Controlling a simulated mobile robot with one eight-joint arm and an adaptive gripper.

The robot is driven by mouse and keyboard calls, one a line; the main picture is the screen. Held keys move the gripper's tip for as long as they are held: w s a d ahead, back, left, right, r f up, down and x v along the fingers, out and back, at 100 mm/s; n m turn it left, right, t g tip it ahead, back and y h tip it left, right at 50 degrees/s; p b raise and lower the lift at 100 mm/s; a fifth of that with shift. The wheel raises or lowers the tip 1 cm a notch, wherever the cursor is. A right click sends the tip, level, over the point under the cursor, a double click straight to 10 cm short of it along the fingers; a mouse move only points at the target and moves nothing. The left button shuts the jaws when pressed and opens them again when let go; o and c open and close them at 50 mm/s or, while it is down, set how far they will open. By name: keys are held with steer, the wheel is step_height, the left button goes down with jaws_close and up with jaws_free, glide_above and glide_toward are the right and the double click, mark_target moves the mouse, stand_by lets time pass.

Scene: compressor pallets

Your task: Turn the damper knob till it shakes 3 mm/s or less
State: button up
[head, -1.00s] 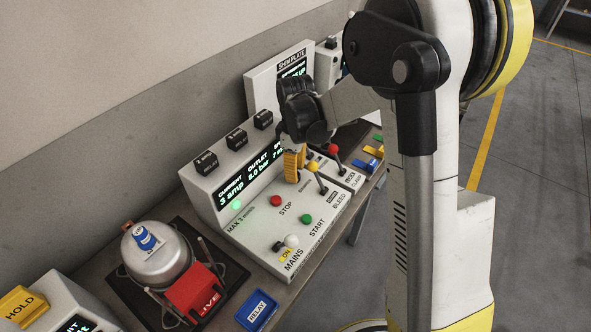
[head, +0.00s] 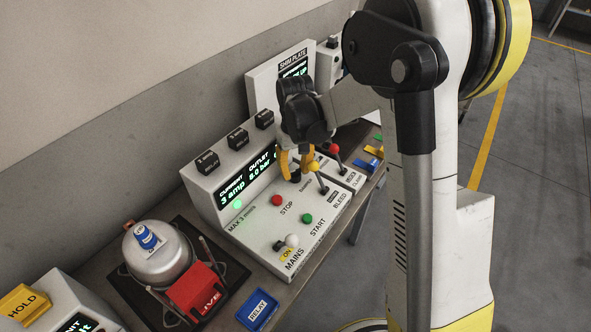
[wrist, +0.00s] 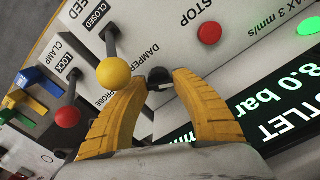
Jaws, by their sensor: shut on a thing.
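The damper knob (wrist: 158,76) is a small dark knob on the white control panel (head: 262,232), beside the DAMPER label. My gripper (wrist: 157,80) points down at it, with its two yellow fingers on either side, shut on the knob. In the head view my gripper (head: 294,176) covers much of the knob and the right part of the display. The display (head: 248,178) shows current 3 amp and outlet 8.0 bar; the shake reading is hidden. A green lamp (head: 238,203) is lit by the MAX 3 mm/s label.
A yellow-ball lever (wrist: 113,72) stands close beside my finger, with a red-ball lever (wrist: 68,116) beyond. The red stop button (head: 277,200), green start button (head: 307,218) and white mains switch (head: 291,241) are nearer. A silver compressor (head: 158,256) stands left.

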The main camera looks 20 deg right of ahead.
mark_target(295, 172)
steer(key=shift+m, duration=0.4)
steer(key=o, duration=1.2)
step_height(295, 172, up, 12)
